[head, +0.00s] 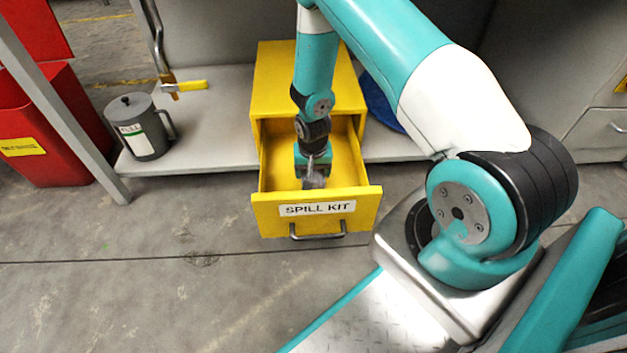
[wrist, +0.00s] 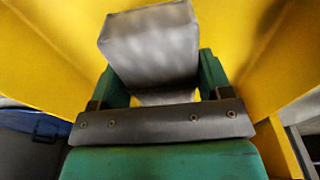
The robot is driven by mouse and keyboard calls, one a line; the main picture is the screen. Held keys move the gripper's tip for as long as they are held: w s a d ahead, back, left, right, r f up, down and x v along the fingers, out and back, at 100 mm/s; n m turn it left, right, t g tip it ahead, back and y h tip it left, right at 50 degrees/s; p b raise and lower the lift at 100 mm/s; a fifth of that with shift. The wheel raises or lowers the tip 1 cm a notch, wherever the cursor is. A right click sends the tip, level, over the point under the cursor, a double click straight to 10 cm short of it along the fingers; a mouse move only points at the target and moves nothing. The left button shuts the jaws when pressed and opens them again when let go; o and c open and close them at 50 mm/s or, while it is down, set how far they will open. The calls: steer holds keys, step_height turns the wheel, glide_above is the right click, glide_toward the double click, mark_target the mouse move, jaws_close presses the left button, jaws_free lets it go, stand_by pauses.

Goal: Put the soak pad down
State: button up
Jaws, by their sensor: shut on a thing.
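The soak pad (wrist: 150,45) is a grey block in the wrist view, between the green fingers of my gripper (wrist: 160,85). My gripper is shut on it. In the head view my gripper (head: 314,172) points down inside the open yellow spill kit drawer (head: 272,212), and a small part of the grey pad (head: 313,182) shows below it. The drawer is pulled out toward me, with a "SPILL KIT" label and a metal handle on its front. Whether the pad touches the drawer floor cannot be told.
A grey lidded can (head: 145,135) and a yellow-handled tool (head: 185,86) are on the low shelf (head: 225,120) to the left. A red bin (head: 45,140) stands at far left. A blue round thing (head: 378,105) is partly hidden behind my arm. The floor before the drawer is clear.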

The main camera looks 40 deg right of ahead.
steer(key=shift+f+b, duration=0.6)
steer(key=shift+f, duration=0.95)
steer(key=shift+f, duration=0.1)
steer(key=o, duration=0.8)
